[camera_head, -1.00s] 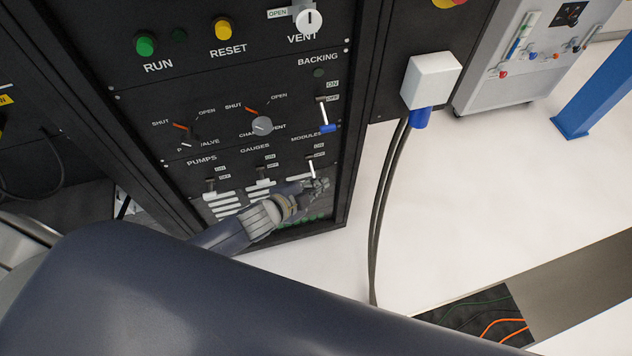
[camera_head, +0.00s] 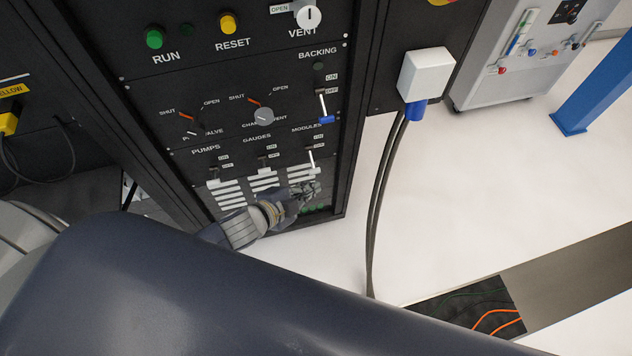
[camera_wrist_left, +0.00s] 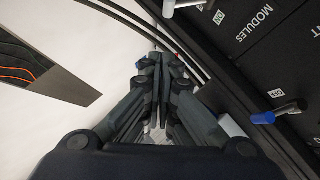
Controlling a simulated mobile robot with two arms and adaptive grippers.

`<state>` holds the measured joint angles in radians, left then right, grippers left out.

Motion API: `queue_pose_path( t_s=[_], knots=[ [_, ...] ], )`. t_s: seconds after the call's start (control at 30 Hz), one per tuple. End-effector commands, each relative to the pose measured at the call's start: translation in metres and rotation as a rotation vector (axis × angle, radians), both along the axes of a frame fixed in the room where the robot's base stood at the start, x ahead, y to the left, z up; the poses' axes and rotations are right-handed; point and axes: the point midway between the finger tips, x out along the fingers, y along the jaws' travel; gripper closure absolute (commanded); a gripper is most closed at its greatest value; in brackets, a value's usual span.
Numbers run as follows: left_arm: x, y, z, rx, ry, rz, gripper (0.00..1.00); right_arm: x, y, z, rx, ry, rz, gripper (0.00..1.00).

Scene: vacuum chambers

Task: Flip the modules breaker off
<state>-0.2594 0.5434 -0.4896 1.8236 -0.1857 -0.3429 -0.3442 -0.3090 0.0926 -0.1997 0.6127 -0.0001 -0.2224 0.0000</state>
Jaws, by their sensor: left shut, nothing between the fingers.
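The modules breaker (camera_head: 312,159) is a thin white-tipped lever under the MODULES label, at the lower right of the black panel in the head view. Its lever points downward; its ON and OFF labels sit beside its upper end. In the wrist view the MODULES label (camera_wrist_left: 255,24) and its ON label show at the top right. My left gripper (camera_head: 309,189) is shut and empty, just below the breaker lever, apart from it in the picture. Its closed fingers (camera_wrist_left: 160,62) also show in the wrist view. Whether they touch the panel is unclear. My right gripper is not in view.
The pumps breaker (camera_head: 213,172) and gauges breaker (camera_head: 263,163) sit left of the modules one. The blue-tipped backing lever (camera_head: 326,113) is just above. A white box (camera_head: 427,74) with hanging cables stands to the right. Open floor lies beyond.

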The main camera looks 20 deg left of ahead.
Motion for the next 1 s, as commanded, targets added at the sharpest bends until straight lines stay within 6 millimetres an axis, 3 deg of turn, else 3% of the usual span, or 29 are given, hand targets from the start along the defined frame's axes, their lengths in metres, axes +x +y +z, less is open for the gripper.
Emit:
queue_pose_path(
  t_s=[0.17,0.3,0.6,1.0],
  knots=[
    [-0.026,0.006,0.01,-0.002,0.003,-0.001,1.0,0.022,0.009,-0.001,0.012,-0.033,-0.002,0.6],
    [-0.037,0.01,0.015,-0.002,0.002,-0.001,1.0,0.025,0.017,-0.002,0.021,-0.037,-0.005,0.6],
    [-0.043,0.012,0.019,-0.001,0.0,0.0,1.0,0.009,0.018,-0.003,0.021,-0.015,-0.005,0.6],
    [-0.043,0.012,0.019,-0.001,0.001,-0.001,1.0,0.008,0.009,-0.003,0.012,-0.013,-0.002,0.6]
  ],
)
